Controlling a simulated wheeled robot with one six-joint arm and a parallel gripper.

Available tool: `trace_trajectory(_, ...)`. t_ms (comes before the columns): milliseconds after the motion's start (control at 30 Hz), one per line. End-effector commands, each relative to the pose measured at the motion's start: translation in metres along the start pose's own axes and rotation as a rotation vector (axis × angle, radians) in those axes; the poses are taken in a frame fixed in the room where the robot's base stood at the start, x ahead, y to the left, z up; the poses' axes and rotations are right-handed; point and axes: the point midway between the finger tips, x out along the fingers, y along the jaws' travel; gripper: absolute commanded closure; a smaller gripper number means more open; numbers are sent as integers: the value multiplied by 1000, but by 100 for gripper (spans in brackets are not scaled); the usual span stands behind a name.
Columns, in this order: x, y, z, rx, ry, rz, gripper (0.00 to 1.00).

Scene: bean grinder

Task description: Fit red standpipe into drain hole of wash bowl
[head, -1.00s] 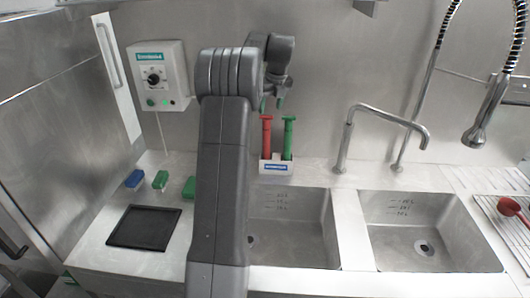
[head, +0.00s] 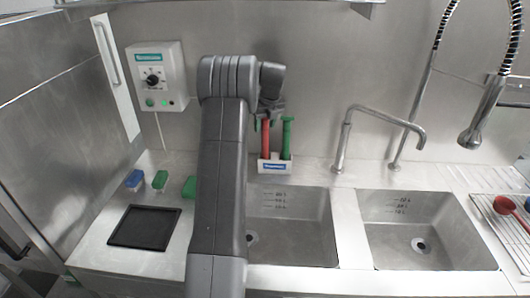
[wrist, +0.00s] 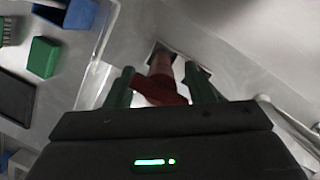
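My gripper (head: 268,118) is at the top of the red standpipe, pointing down. In the wrist view its green fingers stand either side of the pipe's red head (wrist: 160,90), with the gripper (wrist: 160,88) looking open. Two steel basins are in view: the left basin (head: 310,225) has its drain hole (head: 252,237) beside my arm, and the right basin (head: 385,235) has a drain hole (head: 419,245) in plain sight. The frames do not show which is the wash bowl.
A bent tap (head: 370,112) stands behind the basins, right of the holder. A spray hose (head: 480,115) hangs at the right. A black mat (head: 145,228), green blocks (head: 160,180) and a blue block (head: 134,179) lie on the left counter. A red ladle (head: 505,205) lies on the right rack.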

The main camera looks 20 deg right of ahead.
Motion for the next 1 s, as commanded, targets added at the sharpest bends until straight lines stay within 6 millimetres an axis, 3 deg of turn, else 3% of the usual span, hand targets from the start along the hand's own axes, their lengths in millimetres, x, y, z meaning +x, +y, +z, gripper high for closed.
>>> trace_trajectory(33, 0, 0, 0, 0, 0, 0, 62)
trace_trajectory(233, 0, 0, 0, 0, 0, 0, 100)
trace_trajectory(633, -9, 0, 3, -1, -3, -2, 100)
trace_trajectory(1000, -76, 0, 22, -1, -4, -2, 100)
